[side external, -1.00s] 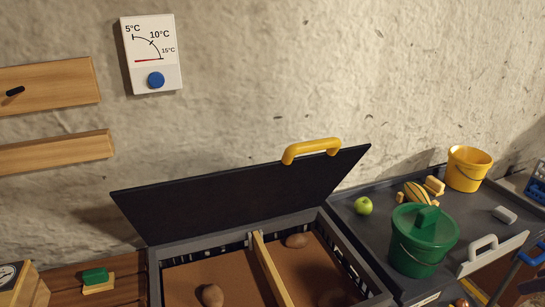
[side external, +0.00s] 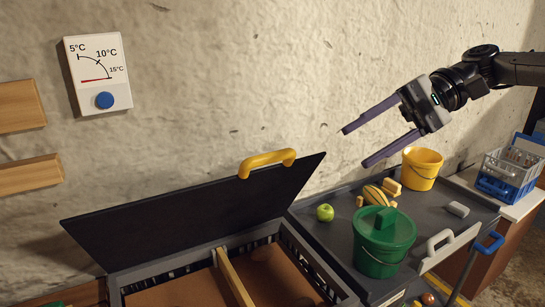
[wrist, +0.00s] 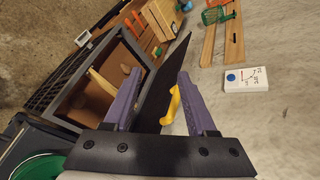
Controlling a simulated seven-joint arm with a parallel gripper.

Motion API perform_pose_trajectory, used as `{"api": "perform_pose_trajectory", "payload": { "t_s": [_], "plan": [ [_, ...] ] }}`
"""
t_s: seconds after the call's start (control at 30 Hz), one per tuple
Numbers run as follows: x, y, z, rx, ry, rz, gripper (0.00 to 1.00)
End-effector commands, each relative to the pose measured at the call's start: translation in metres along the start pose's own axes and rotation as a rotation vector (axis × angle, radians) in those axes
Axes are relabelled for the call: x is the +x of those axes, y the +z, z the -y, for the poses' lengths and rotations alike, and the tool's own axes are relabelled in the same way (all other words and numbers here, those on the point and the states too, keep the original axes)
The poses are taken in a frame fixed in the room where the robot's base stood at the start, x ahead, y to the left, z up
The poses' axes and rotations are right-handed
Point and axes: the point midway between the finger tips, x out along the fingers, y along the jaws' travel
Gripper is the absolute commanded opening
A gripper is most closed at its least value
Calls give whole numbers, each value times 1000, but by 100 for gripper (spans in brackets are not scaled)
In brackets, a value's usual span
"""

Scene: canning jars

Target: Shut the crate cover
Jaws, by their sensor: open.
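The black crate cover (side external: 200,212) stands open, tilted up at the back of the crate (side external: 318,262). A yellow handle (side external: 267,162) sits on the cover's upper edge. My gripper (side external: 354,148) is open and empty, in the air to the right of the handle and apart from it. In the wrist view, the handle (wrist: 173,104) appears between the open purple fingers (wrist: 158,75), with the cover (wrist: 160,82) beside it and the open crate (wrist: 117,62) to the left. The crate's front is cut off in the side view.
A blue bottle crate (side external: 508,175) stands farther right. A dial panel (side external: 98,75) hangs on the wall.

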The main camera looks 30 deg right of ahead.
Motion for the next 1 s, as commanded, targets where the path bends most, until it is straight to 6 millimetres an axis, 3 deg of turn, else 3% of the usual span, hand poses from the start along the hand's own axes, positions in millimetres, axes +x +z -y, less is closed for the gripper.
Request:
{"api": "perform_pose_trajectory", "payload": {
  "t_s": [0.1, 0.2, 0.4, 0.67, 1.0],
  "plan": [
    [1, -46, 31, 105, -97, 77, 57],
    [0, -84, 43, 165, -156, 110, 57],
    [5, -137, 31, 255, -176, 115, 57],
    [20, -144, 28, 274, -174, 114, 57],
    [84, -138, 40, 274, -173, 115, 57]
  ]
}}
